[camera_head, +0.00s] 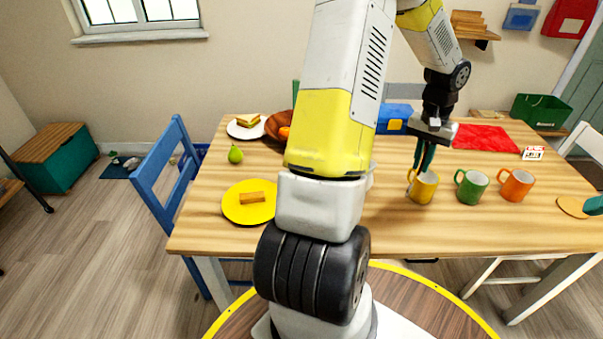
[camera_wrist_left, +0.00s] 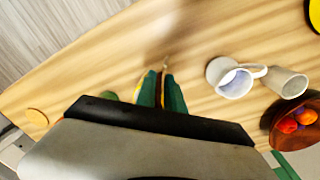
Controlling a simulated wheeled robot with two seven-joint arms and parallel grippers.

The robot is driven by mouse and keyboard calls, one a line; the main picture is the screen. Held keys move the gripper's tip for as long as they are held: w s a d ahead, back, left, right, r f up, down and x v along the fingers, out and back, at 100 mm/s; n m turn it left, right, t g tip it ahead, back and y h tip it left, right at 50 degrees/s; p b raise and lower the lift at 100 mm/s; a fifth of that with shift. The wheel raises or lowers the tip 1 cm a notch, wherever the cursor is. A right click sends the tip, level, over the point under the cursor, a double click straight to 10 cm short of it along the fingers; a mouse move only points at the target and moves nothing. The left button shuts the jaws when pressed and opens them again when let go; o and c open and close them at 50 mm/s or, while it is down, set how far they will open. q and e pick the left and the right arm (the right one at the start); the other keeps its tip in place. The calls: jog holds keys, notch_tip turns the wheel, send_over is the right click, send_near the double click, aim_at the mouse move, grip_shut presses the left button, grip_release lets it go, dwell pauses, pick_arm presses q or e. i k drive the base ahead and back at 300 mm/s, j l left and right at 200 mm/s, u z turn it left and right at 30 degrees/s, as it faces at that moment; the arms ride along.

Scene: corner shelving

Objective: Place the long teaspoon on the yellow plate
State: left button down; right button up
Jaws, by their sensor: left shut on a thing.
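The yellow plate (camera_head: 237,212) lies at the table's left front with a brown bar-shaped piece on it. Only its edge shows in the left wrist view (camera_wrist_left: 315,14). My left gripper (camera_head: 424,167) points down at the yellow mug (camera_head: 423,188), its dark green fingers at the mug's rim. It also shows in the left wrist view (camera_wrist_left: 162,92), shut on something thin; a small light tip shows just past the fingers. I cannot make out whether this is the long teaspoon; the fingers hide most of it. My right gripper is not clearly in view.
A green mug (camera_head: 471,187) and an orange mug (camera_head: 516,185) stand right of the yellow mug. A white mug (camera_wrist_left: 236,82) and a fruit bowl (camera_wrist_left: 283,122) stand near the gripper. My arm hides the table's middle.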

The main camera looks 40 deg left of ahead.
aim_at(251, 207)
jog(key=j+u, duration=0.2)
jog(key=u, duration=0.75)
